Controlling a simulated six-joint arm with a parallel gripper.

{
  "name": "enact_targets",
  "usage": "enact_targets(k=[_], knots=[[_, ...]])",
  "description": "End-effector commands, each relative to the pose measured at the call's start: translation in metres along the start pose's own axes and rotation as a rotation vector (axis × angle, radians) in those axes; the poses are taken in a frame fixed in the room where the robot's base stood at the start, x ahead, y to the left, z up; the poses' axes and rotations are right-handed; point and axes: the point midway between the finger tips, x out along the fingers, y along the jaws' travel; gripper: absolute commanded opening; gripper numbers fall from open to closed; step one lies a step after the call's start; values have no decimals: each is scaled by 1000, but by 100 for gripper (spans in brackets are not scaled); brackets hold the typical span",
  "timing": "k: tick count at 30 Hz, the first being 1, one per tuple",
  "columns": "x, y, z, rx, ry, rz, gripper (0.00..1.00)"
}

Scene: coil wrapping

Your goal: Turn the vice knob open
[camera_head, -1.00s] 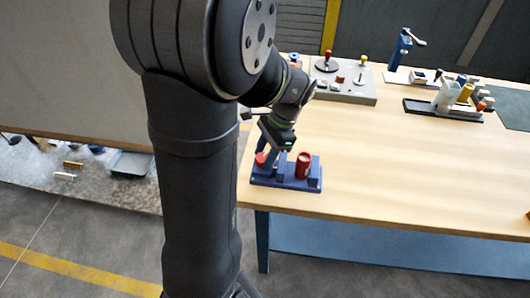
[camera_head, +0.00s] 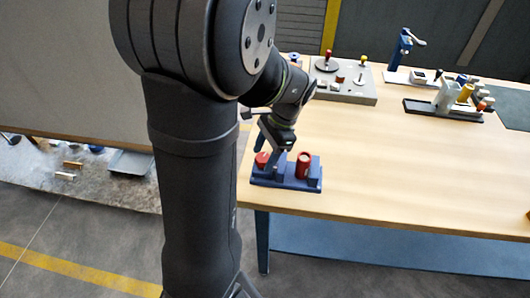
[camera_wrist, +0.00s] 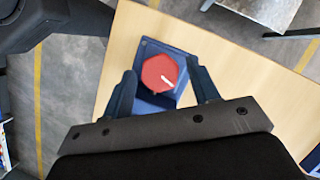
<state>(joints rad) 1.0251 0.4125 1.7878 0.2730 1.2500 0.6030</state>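The blue vice (camera_head: 285,183) stands at the near left corner of the wooden table. Its red knob (camera_head: 262,159) is at the vice's left end, and a red cylinder (camera_head: 303,165) sits between its jaws. In the wrist view the knob (camera_wrist: 160,73) is a red, many-sided cap with a white mark pointing to the lower right. My gripper (camera_wrist: 162,88) is open, with one blue finger on each side of the knob. The red cylinder cannot be made out in the wrist view.
A grey panel (camera_head: 345,90) with knobs and a lever stands behind the vice. A dark tray (camera_head: 445,110) with a yellow piece is at the back right, near a blue post tool (camera_head: 401,48). The middle of the table is clear.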

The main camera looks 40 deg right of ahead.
Motion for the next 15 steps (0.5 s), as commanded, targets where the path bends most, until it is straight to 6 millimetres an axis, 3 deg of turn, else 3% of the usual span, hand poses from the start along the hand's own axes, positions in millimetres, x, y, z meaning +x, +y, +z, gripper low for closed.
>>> enact_targets(k=[10, 15], knots=[[-2, 0, 0, 0, 0, 0, 59], [-22, 0, -1, 0, 2, -2, 59]])
